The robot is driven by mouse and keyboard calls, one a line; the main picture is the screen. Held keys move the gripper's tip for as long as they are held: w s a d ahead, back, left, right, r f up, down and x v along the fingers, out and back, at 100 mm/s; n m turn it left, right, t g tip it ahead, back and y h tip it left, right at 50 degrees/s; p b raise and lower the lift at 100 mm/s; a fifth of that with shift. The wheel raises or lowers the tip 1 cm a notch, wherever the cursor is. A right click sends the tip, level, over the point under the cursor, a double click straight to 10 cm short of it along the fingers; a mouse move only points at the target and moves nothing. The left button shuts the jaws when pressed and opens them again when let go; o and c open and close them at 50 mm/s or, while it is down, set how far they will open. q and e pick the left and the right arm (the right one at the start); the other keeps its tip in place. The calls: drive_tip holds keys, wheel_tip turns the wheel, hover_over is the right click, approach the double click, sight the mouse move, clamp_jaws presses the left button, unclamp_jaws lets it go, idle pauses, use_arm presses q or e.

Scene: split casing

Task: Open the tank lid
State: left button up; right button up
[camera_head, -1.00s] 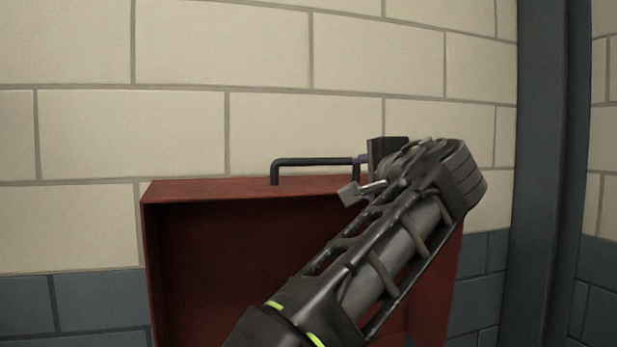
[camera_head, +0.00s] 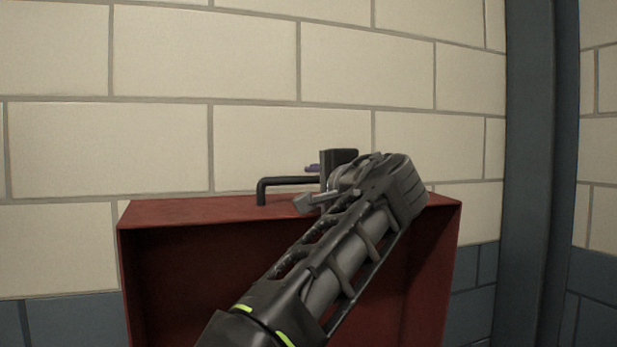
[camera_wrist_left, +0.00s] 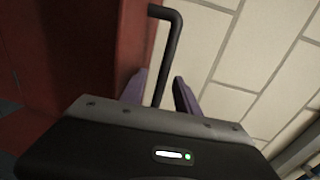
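A red hollow casing part (camera_head: 190,212) with a black bar handle (camera_head: 283,182) on its top face fills the lower middle of the head view. I take it for the tank lid; its hollow side faces me and its lower end is out of frame. My left gripper (camera_head: 312,168) is at the right part of the handle and hides that end. In the left wrist view, the purple fingers (camera_wrist_left: 160,77) stand on either side of the handle (camera_wrist_left: 172,45), with a visible gap beside the bar. My right gripper is in neither view.
A cream and blue-grey block wall (camera_head: 230,60) stands behind the red part. A dark blue-grey post (camera_head: 540,150) rises at the right. The space above the red part is clear. My left arm crosses in front of its hollow.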

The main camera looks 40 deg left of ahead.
sight(306, 184)
use_arm(q)
drive_tip(key=p+x, duration=0.1)
drive_tip(key=x, duration=0.1)
drive_tip(key=shift+w+a+r, duration=0.15)
drive_tip(key=shift+w+a, duration=0.05)
drive_tip(key=shift+a, duration=0.1)
drive_tip(key=shift+w+a+f, duration=0.2)
drive_tip(key=shift+w+a, duration=0.1)
drive_tip(key=shift+a, duration=0.1)
drive_tip(key=shift+s+d, duration=0.1)
drive_tip(key=shift+d, duration=0.05)
clamp_jaws()
